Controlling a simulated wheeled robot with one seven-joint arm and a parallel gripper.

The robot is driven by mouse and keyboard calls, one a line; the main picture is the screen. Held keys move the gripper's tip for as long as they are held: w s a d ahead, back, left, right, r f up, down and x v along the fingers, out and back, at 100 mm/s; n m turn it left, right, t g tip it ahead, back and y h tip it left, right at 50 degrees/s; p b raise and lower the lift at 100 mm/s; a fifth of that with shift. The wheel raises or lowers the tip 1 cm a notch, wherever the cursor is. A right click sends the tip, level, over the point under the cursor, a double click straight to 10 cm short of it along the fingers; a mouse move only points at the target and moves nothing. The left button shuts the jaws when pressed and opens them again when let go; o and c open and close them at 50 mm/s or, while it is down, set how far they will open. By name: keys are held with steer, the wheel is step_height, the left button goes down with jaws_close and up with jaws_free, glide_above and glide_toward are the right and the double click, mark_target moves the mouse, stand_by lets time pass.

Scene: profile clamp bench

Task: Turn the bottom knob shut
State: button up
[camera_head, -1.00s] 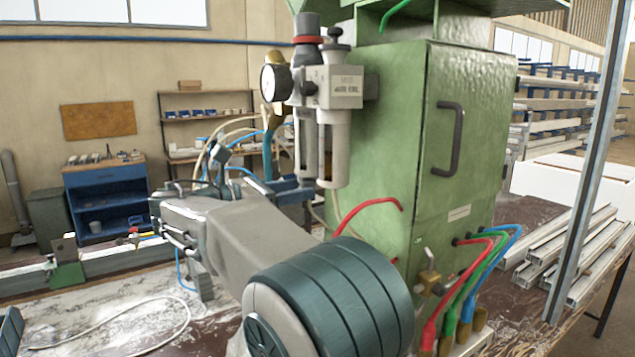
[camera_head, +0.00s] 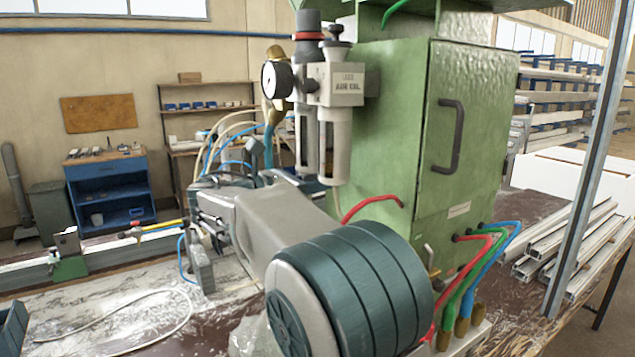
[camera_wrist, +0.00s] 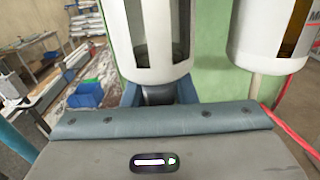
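The air unit (camera_head: 335,95) on the green cabinet carries two clear bowls with pale frames, which hang down side by side. In the wrist view, one bowl (camera_wrist: 150,40) is straight ahead, with a dark piece (camera_wrist: 158,93), seemingly its bottom knob, just below it. The two blue fingers of my gripper (camera_wrist: 159,95) stand on either side of this dark piece. I cannot tell whether they touch it. The second bowl (camera_wrist: 272,35) is at the right. In the head view my own arm hides the fingers and the knob.
The green cabinet (camera_head: 400,140) stands close to the right of the bowls. A round gauge (camera_head: 277,80) sits left of them. A red hose (camera_head: 370,205) curves out below the bowls. Metal profiles (camera_head: 575,245) lie at the right. The table at the left has a loose white cable (camera_head: 130,318).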

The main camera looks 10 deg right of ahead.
steer(key=shift+n+t, duration=0.4)
steer(key=shift+t, duration=0.2)
steer(key=shift+w+a+n+t+y+b, duration=0.2)
steer(key=shift+n+t+y+b, duration=0.45)
steer(key=shift+n+t+y, duration=0.8)
steer(key=shift+w+a+n+t+y+b, duration=0.15)
steer(key=shift+n+t+y+b, duration=0.65)
steer(key=shift+t, duration=1.05)
steer(key=shift+n+y, duration=0.35)
steer(key=shift+n, duration=0.1)
steer(key=o, duration=1)
steer(key=shift+w, duration=0.1)
steer(key=b+v, duration=0.3)
steer(key=v, duration=1.1)
steer(key=shift+f, duration=0.2)
